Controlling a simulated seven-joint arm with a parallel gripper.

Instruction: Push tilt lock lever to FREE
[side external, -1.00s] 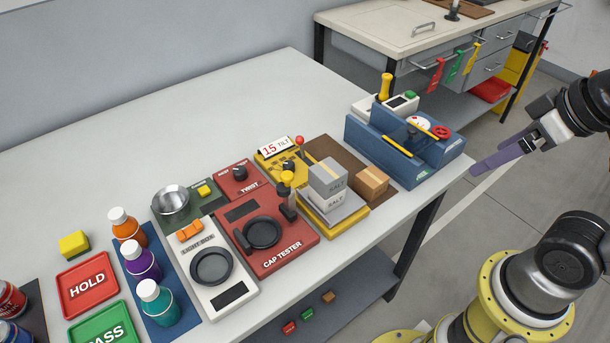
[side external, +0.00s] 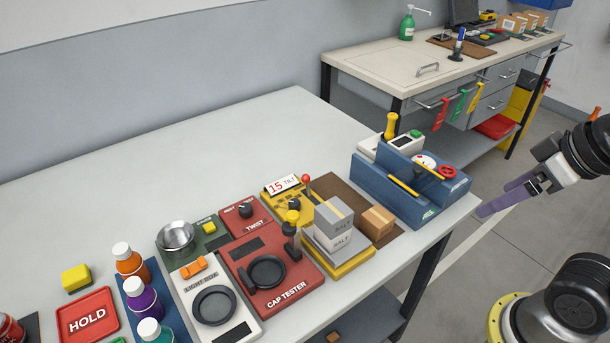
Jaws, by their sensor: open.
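A yellow unit (side external: 284,206) with a "15 TILT" display (side external: 282,184) and a black knob stands near the middle of the bench. A small lever with a red ball end (side external: 306,179) rises at its right side, behind the stacked grey SALT boxes (side external: 333,225). I cannot read a FREE mark or tell the lever's setting. My gripper (side external: 490,208) has purple fingers and is at the right, off the bench's right corner, far from the lever. It is open and touches nothing; the gap between its fingers is hard to see.
A cardboard box (side external: 378,220) and a blue fixture (side external: 400,190) with a yellow handle stand between my gripper and the lever. The red cap tester (side external: 270,272) is in front, left of the boxes. The back of the bench (side external: 200,180) is clear.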

